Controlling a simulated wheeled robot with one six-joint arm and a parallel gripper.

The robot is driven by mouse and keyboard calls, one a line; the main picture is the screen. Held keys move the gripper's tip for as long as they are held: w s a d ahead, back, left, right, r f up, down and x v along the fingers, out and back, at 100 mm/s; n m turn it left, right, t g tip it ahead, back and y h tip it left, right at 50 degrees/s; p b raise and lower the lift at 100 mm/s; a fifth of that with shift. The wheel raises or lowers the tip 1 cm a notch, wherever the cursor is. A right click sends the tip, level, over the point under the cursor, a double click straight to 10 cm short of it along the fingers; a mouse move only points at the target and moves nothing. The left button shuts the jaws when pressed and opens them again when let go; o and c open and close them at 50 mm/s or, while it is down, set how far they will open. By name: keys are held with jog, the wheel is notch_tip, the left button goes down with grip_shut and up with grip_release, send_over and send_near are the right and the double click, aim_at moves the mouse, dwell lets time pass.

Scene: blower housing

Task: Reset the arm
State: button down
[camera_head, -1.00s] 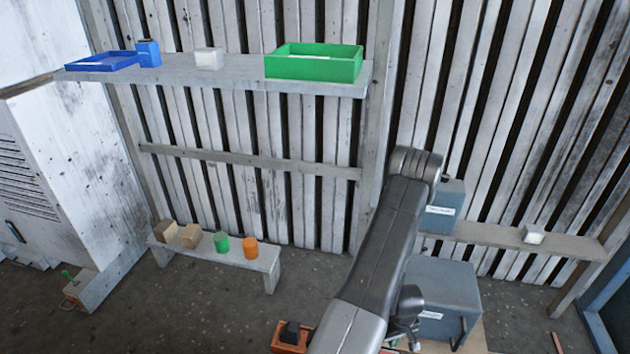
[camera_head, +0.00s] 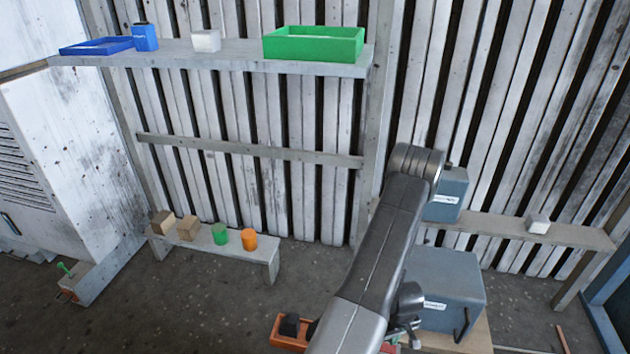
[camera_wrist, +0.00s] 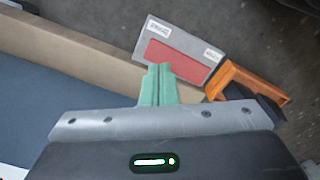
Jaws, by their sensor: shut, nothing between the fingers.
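My arm reaches up from the bottom of the head view and bends down behind itself; my gripper is hidden there. In the wrist view my gripper (camera_wrist: 158,84) shows as pale green fingers, shut together and empty. Beyond the fingertips lies a grey panel (camera_wrist: 196,50) with a red rectangle and two white labels. The fingertips overlap its lower edge in the picture; I cannot tell whether they touch it.
An orange tray (camera_head: 281,338) with a dark block sits beside my arm. A grey-blue box (camera_head: 450,285) stands right of my arm. A low bench (camera_head: 262,258) holds blocks and cylinders. A shelf (camera_head: 215,62) holds a green bin (camera_head: 315,46).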

notch_tip(320, 180, up, 5)
jog(key=p, duration=0.4)
dwell(0.3)
